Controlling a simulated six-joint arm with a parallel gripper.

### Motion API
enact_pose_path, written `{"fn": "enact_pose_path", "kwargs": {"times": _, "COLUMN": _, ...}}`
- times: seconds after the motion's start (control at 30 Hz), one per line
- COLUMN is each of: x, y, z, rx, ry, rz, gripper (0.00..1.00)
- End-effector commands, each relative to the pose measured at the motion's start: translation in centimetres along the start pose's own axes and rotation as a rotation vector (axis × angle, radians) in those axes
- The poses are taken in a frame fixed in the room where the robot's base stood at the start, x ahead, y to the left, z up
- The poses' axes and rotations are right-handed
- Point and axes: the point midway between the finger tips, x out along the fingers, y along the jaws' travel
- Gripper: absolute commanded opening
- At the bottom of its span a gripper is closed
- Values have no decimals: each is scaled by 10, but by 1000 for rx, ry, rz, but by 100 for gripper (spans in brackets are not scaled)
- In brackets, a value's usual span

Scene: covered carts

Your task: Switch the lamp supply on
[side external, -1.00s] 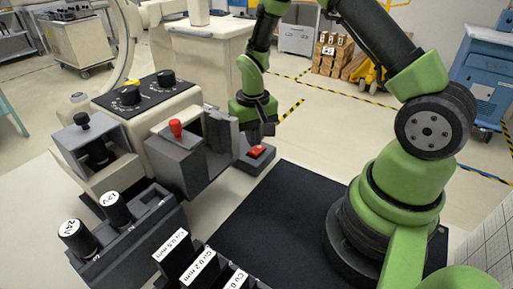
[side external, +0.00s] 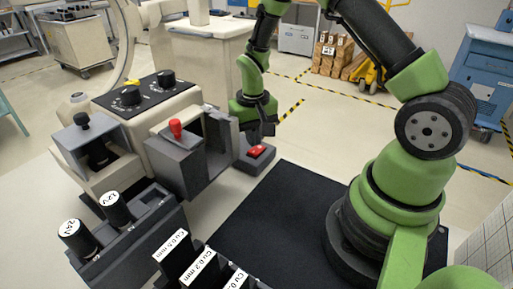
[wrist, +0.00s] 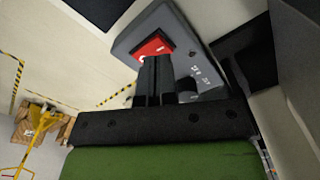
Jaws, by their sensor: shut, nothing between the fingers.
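A red rocker switch (side external: 257,151) sits on top of a small dark grey box (side external: 252,164), beside the beige machine. My gripper (side external: 264,134) points down just above the rocker. In the wrist view its shut fingers (wrist: 153,68) lie close together with nothing between them, their tips at the rocker's near edge. They hide part of it. I cannot tell whether they touch it.
The beige machine (side external: 185,100) has two black knobs and a grey bracket with a red-topped lever (side external: 176,129). A grey rack (side external: 130,238) holds the 24V and 12V cylinders. Labelled Cu blocks (side external: 198,265) stand at the front. The black mat (side external: 265,225) is clear.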

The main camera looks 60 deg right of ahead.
Motion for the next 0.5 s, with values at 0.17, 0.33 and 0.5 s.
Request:
{"fn": "enact_pose_path", "kwargs": {"times": 0.17, "x": 0, "y": 0, "z": 0, "rx": 0, "ry": 0, "rz": 0, "gripper": 0}}
{"fn": "enact_pose_path", "kwargs": {"times": 0.33, "x": 2, "y": 0, "z": 0, "rx": 0, "ry": 0, "rz": 0, "gripper": 0}}
{"fn": "enact_pose_path", "kwargs": {"times": 0.5, "x": 4, "y": 0, "z": 0, "rx": 0, "ry": 0, "rz": 0, "gripper": 0}}
